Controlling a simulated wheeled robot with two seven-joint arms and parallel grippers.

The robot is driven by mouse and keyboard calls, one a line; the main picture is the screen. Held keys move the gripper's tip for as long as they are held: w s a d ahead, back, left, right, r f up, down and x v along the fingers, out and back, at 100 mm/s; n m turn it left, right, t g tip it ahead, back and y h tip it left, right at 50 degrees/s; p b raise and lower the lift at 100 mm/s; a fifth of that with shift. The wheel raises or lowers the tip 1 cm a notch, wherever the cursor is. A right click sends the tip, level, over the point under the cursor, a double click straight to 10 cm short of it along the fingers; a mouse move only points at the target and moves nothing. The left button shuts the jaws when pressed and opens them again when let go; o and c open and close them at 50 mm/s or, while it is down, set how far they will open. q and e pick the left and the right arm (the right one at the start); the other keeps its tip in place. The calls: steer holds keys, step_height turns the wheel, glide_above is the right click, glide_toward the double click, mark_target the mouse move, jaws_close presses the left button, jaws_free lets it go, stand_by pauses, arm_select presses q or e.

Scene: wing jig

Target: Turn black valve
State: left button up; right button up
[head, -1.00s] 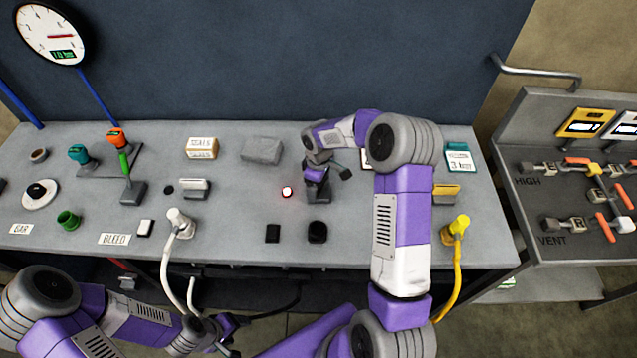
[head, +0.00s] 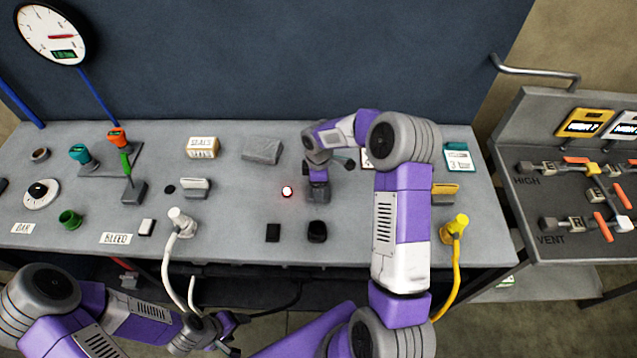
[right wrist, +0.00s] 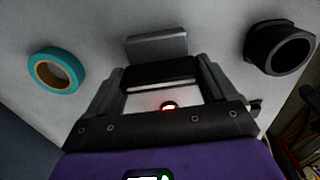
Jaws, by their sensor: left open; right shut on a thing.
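My right gripper (head: 318,178) is over the middle of the grey bench, at a dark valve base (head: 318,197). In the right wrist view its two fingers (right wrist: 160,85) stand either side of a black bar (right wrist: 160,72), which looks like the black valve's handle, and are shut on it. A grey block (right wrist: 157,46) shows just beyond the bar. My arm and gripper hide most of the valve in the head view. My left gripper (head: 226,332) is open and low in front of the bench, away from the valve.
A small red light (head: 287,191) glows left of the valve. A black cup (head: 317,232) and a black block (head: 272,232) stand in front. A teal ring (right wrist: 55,72) lies nearby. White (head: 180,220) and yellow (head: 455,228) hoses rise at the front edge. A round gauge (head: 52,34) hangs back left.

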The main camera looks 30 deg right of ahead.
steer(key=shift+r, duration=0.1)
steer(key=o, duration=0.8)
steer(key=shift+o, duration=0.2)
steer(key=shift+r, duration=3.8)
